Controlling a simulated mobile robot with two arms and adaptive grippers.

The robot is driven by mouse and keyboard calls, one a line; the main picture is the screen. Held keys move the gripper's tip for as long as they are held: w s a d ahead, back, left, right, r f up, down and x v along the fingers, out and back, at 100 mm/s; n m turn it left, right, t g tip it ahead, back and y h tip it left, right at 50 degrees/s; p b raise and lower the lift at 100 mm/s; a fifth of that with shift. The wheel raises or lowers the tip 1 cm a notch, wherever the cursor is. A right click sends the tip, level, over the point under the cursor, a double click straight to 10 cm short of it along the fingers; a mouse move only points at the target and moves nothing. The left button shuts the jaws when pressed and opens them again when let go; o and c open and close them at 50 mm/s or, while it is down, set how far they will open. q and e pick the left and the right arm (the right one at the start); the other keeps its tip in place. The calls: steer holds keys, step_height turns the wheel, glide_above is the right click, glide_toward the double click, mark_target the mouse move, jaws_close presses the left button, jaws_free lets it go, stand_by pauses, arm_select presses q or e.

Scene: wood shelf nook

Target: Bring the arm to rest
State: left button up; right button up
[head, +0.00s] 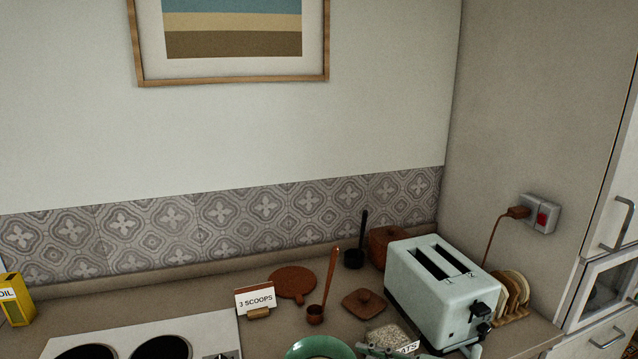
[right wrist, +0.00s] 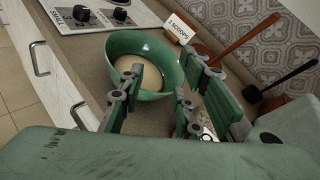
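My right gripper (right wrist: 168,92) is open, with its two green-padded fingers apart and nothing seen held between them. In the right wrist view a green bowl (right wrist: 168,45) with pale beige contents lies just beyond the fingers. In the head view my right gripper (head: 385,351) only shows in part at the bottom edge, right of the bowl (head: 293,352) and in front of an oats container (head: 386,335). My left gripper is not in view.
A pale green toaster (head: 425,290) stands right of the oats, with a toast rack (head: 513,295) beside it. A copper ladle (head: 316,313), a lid (head: 364,302), a brown pot (head: 385,246) and a "3 SCOOPS" card (head: 255,299) stand behind. A hob (head: 150,335) is at the left.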

steer(key=s+d+f+n+g+h, duration=0.3)
steer(key=s+f+n+h, duration=0.2)
steer(key=s+f+n, duration=0.7)
steer(key=s+d+f+n+g+h, duration=0.1)
steer(key=s+d+f+n+h, duration=0.2)
steer(key=s+n, duration=0.4)
steer(key=s+d+f+n+g+h, duration=0.1)
steer(key=s+d+n+g+h, duration=0.25)
steer(key=s, duration=0.55)
step_height(320, 180, down, 26)
steer(key=s+d, duration=0.1)
steer(key=s, duration=0.1)
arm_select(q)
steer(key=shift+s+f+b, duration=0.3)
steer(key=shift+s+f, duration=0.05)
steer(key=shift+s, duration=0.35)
arm_select(e)
steer(key=s+d+f, duration=0.3)
steer(key=s+f, duration=1.3)
steer(key=s, duration=0.1)
steer(key=shift+d+n, duration=0.15)
steer(key=shift+n, duration=0.3)
